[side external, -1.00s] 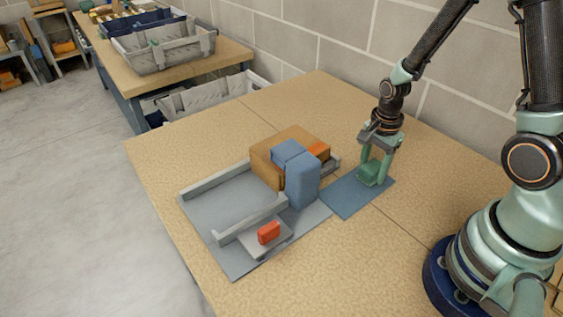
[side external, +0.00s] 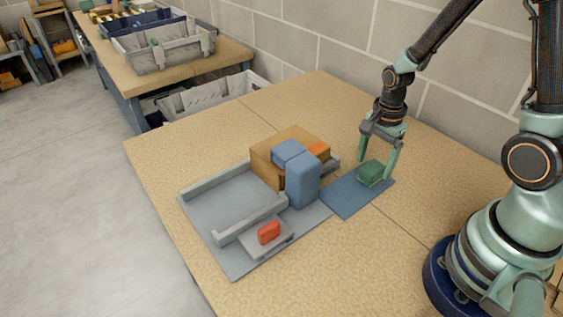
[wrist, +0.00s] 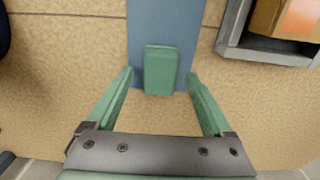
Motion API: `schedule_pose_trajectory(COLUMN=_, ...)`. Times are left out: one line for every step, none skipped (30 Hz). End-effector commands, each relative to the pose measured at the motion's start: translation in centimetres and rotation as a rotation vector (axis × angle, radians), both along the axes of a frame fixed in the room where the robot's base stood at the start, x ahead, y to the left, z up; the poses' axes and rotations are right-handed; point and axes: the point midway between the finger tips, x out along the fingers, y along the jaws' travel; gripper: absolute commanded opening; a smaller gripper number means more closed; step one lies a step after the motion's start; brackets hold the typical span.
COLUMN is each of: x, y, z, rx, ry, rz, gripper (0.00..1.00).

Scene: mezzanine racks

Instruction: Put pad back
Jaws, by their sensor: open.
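A small green pad (side external: 371,172) lies on the blue mat (side external: 345,200) on the table. The pad also shows in the wrist view (wrist: 161,70), at the near end of the mat (wrist: 166,22). My gripper (side external: 375,168) is open, its green fingers apart on either side of the pad. In the wrist view my gripper (wrist: 160,80) has a gap between each finger and the pad, and it holds nothing.
Left of the mat a grey tray-like fixture (side external: 212,199) with low rails holds an orange-brown box (side external: 262,165), blue blocks (side external: 302,182) and a small red block (side external: 269,232). A concrete wall stands behind. The table's front is clear.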

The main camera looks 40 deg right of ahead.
Motion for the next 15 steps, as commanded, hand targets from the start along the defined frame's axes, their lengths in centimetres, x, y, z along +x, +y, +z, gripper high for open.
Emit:
schedule_pose_trajectory(x=0.1, y=0.0, z=0.9, rx=-0.001, ry=-0.006, rz=0.000, gripper=0.85)
schedule_pose_trajectory(x=0.2, y=0.0, z=1.5, rx=-0.002, ry=-0.007, rz=0.000, gripper=0.85)
schedule_pose_trajectory(x=0.2, y=0.0, z=2.1, rx=-0.002, ry=-0.007, rz=0.000, gripper=0.85)
schedule_pose_trajectory(x=0.1, y=0.0, z=2.6, rx=-0.001, ry=-0.006, rz=0.000, gripper=0.85)
schedule_pose_trajectory(x=0.2, y=0.0, z=3.1, rx=-0.002, ry=-0.008, rz=0.000, gripper=0.85)
schedule_pose_trajectory(x=0.2, y=0.0, z=3.9, rx=-0.002, ry=-0.008, rz=0.000, gripper=0.85)
schedule_pose_trajectory(x=0.1, y=0.0, z=4.4, rx=-0.001, ry=-0.006, rz=0.000, gripper=0.85)
schedule_pose_trajectory(x=0.1, y=0.0, z=4.9, rx=-0.002, ry=-0.008, rz=0.000, gripper=0.85)
schedule_pose_trajectory(x=0.1, y=0.0, z=5.6, rx=-0.002, ry=-0.007, rz=0.000, gripper=0.85)
schedule_pose_trajectory(x=0.1, y=0.0, z=6.1, rx=-0.002, ry=-0.007, rz=0.000, gripper=0.85)
schedule_pose_trajectory(x=0.2, y=0.0, z=6.5, rx=-0.002, ry=-0.007, rz=0.000, gripper=0.85)
schedule_pose_trajectory(x=0.1, y=0.0, z=7.1, rx=-0.002, ry=-0.007, rz=0.000, gripper=0.85)
schedule_pose_trajectory(x=0.1, y=0.0, z=7.5, rx=-0.001, ry=-0.006, rz=0.000, gripper=0.85)
schedule_pose_trajectory(x=0.1, y=0.0, z=7.9, rx=-0.001, ry=-0.006, rz=0.000, gripper=0.85)
schedule_pose_trajectory(x=0.1, y=0.0, z=8.3, rx=-0.001, ry=-0.004, rz=0.000, gripper=0.85)
